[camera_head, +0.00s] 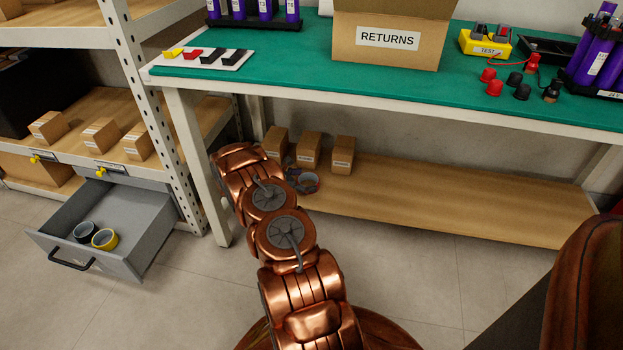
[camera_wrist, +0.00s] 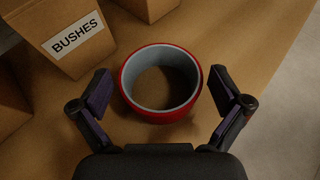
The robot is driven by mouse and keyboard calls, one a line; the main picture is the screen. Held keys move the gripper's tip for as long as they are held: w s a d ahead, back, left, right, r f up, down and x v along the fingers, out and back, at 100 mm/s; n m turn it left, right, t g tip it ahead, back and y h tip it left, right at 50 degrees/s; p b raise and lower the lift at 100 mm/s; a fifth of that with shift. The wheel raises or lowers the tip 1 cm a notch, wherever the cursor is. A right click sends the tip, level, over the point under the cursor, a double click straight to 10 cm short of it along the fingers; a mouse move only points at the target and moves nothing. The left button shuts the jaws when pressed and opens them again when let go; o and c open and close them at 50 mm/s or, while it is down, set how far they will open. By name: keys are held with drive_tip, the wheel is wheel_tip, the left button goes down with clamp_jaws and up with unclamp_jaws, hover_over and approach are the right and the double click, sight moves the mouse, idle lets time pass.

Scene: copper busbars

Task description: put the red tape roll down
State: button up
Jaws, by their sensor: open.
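The red tape roll (camera_wrist: 160,116), red outside with a grey-blue inside, lies flat on the wooden lower shelf (camera_head: 450,205) under the green-topped bench. My gripper (camera_wrist: 161,92) is open, with one finger on each side of the roll. Gaps show between the fingers and the roll. In the head view the roll (camera_head: 308,190) shows small and partly hidden beside my gripper (camera_head: 296,177), in front of the small cartons.
A carton marked BUSHES (camera_wrist: 70,38) stands close at the left of the roll, one of several cartons (camera_head: 308,150). An open grey drawer (camera_head: 140,225) holds black and yellow rolls. The shelf is clear to the right.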

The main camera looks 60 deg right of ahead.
drive_tip(key=shift+p+v, duration=0.7)
drive_tip(key=shift+v, duration=1.7)
drive_tip(key=shift+r, duration=0.1)
